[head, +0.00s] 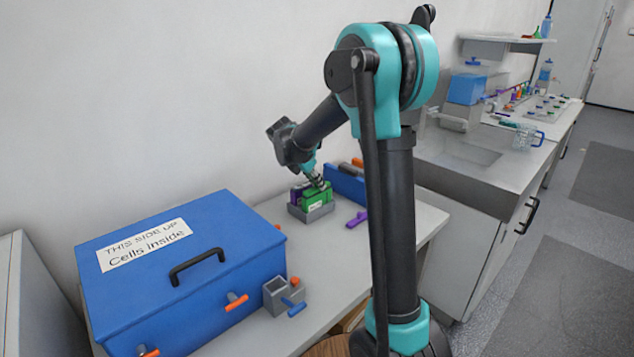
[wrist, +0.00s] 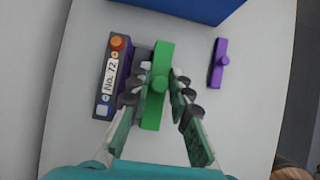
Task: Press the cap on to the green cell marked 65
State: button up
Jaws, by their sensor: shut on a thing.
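My gripper (head: 316,181) is over the grey holder (head: 312,217) on the table. In the wrist view my gripper (wrist: 163,84) is shut on a green cap (wrist: 156,106) with a round knob, one finger on each side. The green cell (head: 318,200) stands in the holder under the gripper, its pale label too small to read. In the wrist view the cap hides the cell's top, so I cannot tell whether the cap is fully seated. A purple cell (wrist: 103,85) labelled "No. 72" stands to its left, with an orange terminal on top.
A purple cap (wrist: 219,63) lies loose right of the holder. A blue bin (head: 346,184) stands behind.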

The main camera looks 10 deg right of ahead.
dwell(0.3)
jog(key=o, duration=0.9)
jog(key=shift+o, duration=0.2)
jog(key=o, duration=0.5)
jog(key=shift+r, duration=3.45)
grip_shut()
